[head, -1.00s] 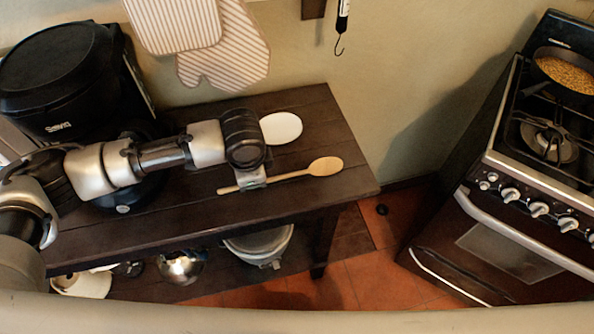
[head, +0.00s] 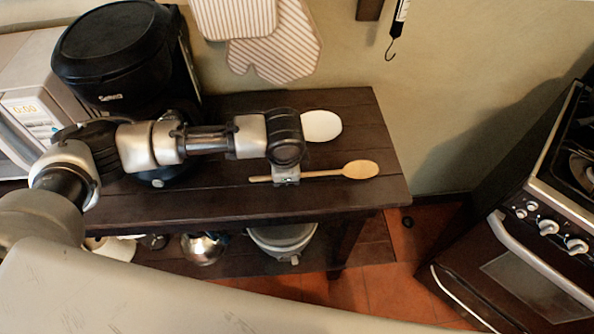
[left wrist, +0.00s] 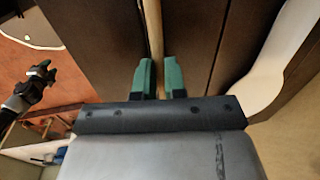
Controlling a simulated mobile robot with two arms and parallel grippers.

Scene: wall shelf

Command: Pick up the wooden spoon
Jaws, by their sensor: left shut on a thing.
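The wooden spoon (head: 361,169) lies along the dark wooden table (head: 225,206), its bowl pointing right in the head view. My left gripper (head: 286,178) reaches down from above and is shut on the spoon's handle. In the left wrist view the two green fingertips (left wrist: 160,78) sit either side of the handle (left wrist: 153,35). I cannot tell whether the spoon touches the tabletop or is slightly raised. What looks like my right gripper (left wrist: 42,72) shows small at the left of the wrist view, over the red floor; its opening is unclear.
A white oval dish (head: 322,126) lies behind the spoon. A black appliance (head: 125,55) and a microwave (head: 35,95) stand at the left. Striped oven mitts (head: 280,45) hang on the wall. A stove (head: 540,225) stands at the right. Pots (head: 283,239) sit on the lower shelf.

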